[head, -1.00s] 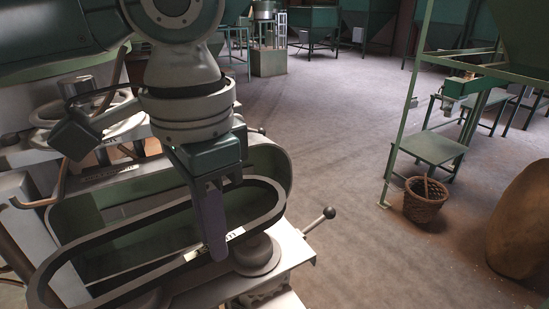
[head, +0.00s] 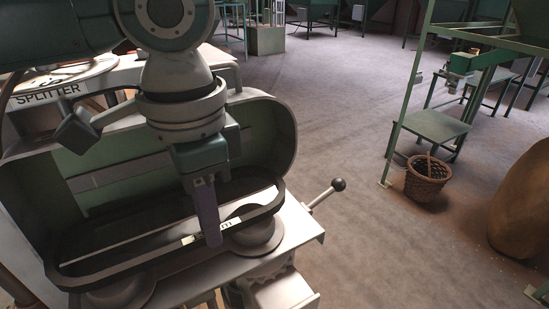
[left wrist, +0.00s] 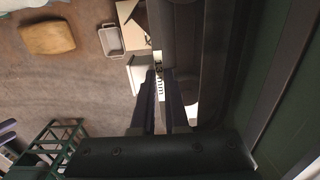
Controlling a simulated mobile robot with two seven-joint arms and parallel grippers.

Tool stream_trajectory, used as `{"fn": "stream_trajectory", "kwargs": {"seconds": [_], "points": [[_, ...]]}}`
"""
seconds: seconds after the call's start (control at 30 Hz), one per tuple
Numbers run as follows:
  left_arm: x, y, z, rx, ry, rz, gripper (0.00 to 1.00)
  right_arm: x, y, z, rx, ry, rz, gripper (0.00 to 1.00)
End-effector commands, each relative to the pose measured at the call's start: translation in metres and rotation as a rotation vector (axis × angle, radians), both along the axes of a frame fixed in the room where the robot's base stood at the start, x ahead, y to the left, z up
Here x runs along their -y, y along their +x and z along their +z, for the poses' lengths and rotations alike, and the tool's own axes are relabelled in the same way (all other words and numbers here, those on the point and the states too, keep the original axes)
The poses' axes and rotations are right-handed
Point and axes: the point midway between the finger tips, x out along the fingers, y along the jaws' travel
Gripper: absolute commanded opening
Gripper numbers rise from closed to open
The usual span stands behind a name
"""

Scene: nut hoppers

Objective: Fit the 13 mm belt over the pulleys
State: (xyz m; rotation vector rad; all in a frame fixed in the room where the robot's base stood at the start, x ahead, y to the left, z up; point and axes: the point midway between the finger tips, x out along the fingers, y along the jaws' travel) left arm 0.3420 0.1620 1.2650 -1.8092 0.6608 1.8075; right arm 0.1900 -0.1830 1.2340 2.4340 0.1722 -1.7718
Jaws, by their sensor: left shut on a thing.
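The belt (head: 130,261) is a dark, long loop with a white label, which reads "13 mm" in the left wrist view (left wrist: 158,74). My left gripper (head: 212,240) is shut on the belt's near strand, beside the label; its two fingers show in the left wrist view (left wrist: 162,108). The loop hangs roughly level above the machine's pulleys. The right pulley (head: 258,238) is a pale, rounded disc just below the belt's right part. The left pulley (head: 122,296) is partly cut off at the bottom edge. Whether the belt touches either pulley, I cannot tell. My right gripper is not in view.
An open, round-ended guard (head: 286,135) with a green inside stands behind the belt. A lever with a black knob (head: 338,185) sticks out at the machine's right. A wicker basket (head: 427,182) and a brown sack (head: 522,210) stand farther right. The floor between is clear.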

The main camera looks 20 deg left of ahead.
Motion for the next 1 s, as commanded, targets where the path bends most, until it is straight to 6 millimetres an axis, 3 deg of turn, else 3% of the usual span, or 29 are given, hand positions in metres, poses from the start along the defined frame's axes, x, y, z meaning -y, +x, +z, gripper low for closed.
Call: {"fn": "stream_trajectory", "kwargs": {"seconds": [0.27, 1.0], "points": [[0.0, 0.0, -0.021, 0.001, -0.001, -0.001, 0.0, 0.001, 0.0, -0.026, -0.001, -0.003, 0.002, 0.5], [0.0, 0.0, -0.067, -0.001, -0.001, 0.001, 0.0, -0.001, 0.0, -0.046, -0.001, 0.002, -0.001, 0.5]]}}
